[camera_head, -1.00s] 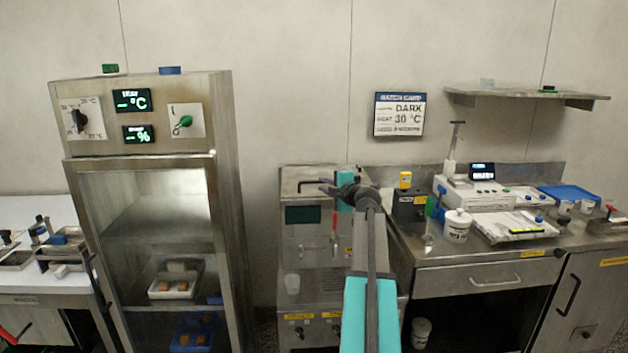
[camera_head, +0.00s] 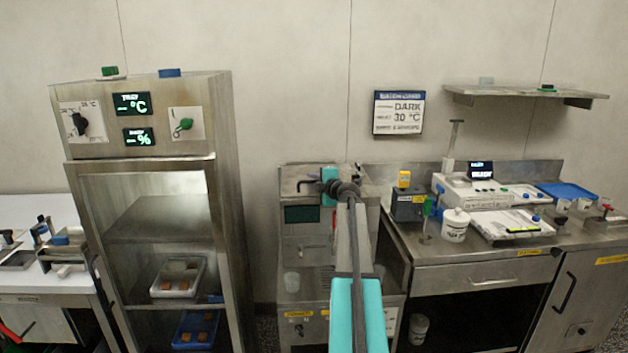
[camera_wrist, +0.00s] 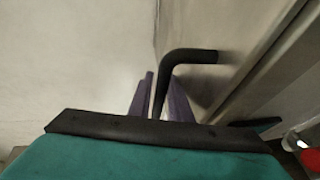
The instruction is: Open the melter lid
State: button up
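The melter (camera_head: 305,240) is the steel machine in the middle of the head view. Its lid (camera_head: 297,172) looks down on top, partly hidden by my arm. A black bent handle (camera_head: 306,185) sticks out at the upper left of the machine; it also shows large in the wrist view (camera_wrist: 190,57). My gripper (camera_head: 322,187) is at this handle. In the wrist view, my two purple fingers (camera_wrist: 160,95) stand on either side of the handle's downward leg. A narrow gap shows at the left finger, so they look open around it. Contact on the right is unclear.
A tall steel cabinet (camera_head: 225,180) with trays inside stands left of the melter. A bench (camera_head: 470,258) stands to the right with a dark box (camera_head: 407,206), a white tub (camera_head: 455,225) and a white device (camera_head: 480,195). The wall is close behind.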

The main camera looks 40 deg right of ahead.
jog(key=shift+c, duration=0.3)
grip_shut()
